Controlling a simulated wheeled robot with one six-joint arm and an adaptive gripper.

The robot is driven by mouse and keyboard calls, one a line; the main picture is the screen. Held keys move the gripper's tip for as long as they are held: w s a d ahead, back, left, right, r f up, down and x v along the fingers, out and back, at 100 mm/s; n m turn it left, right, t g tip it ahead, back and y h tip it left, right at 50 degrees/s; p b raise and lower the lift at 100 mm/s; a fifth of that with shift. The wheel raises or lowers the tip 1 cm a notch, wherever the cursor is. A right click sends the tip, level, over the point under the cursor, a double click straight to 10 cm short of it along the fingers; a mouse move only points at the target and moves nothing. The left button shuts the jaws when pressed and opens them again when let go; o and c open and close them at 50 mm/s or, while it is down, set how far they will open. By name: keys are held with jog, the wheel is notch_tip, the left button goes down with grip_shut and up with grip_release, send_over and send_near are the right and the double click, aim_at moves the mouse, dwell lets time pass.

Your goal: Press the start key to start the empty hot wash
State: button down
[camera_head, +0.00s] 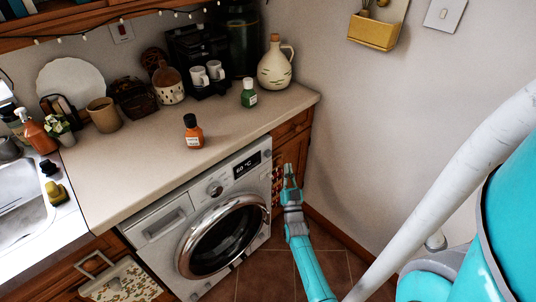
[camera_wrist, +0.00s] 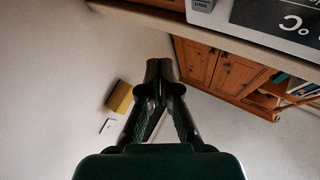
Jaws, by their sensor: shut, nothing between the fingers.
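The white washing machine (camera_head: 168,232) stands under the counter with its round door (camera_head: 222,240) shut. Its dark display (camera_head: 247,164) reads 60 °C, and the round dial (camera_head: 215,190) is left of it. In the wrist view the display (camera_wrist: 280,18) shows upside down at the top right. A small grey key with lettering (camera_wrist: 201,5) beside it looks like the start key, cut by the top edge. My gripper (camera_head: 289,170) is shut and empty, to the right of the panel in the head view. Its fingertips (camera_wrist: 159,68) appear apart from the key.
The wooden cabinet (camera_head: 291,140) is right of the machine, close behind my gripper. An orange bottle (camera_head: 193,135) and a green bottle (camera_head: 249,98) stand on the counter (camera_head: 150,165). The tiled floor (camera_head: 262,275) in front is clear.

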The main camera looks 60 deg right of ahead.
jog(key=s+a+m+g+y, duration=0.1)
jog(key=a+m+g+y, duration=0.2)
jog(key=a+m, duration=0.7)
jog(key=shift+r+m+g, duration=0.15)
jog(key=shift+m+g, duration=0.95)
jog(key=shift+m, duration=2.3)
jog(key=shift+s+d, duration=0.1)
jog(key=shift+d, duration=0.05)
send_near(270, 155)
jog(key=s+d, duration=0.1)
jog(key=d, duration=0.3)
jog(key=shift+w+d+r, duration=0.1)
jog(key=shift+w+d, duration=0.1)
jog(key=shift+w, duration=0.5)
jog(key=shift+w+d, duration=0.15)
jog(key=shift+w, duration=0.6)
jog(key=shift+w+d, duration=0.2)
jog(key=shift+w, duration=0.5)
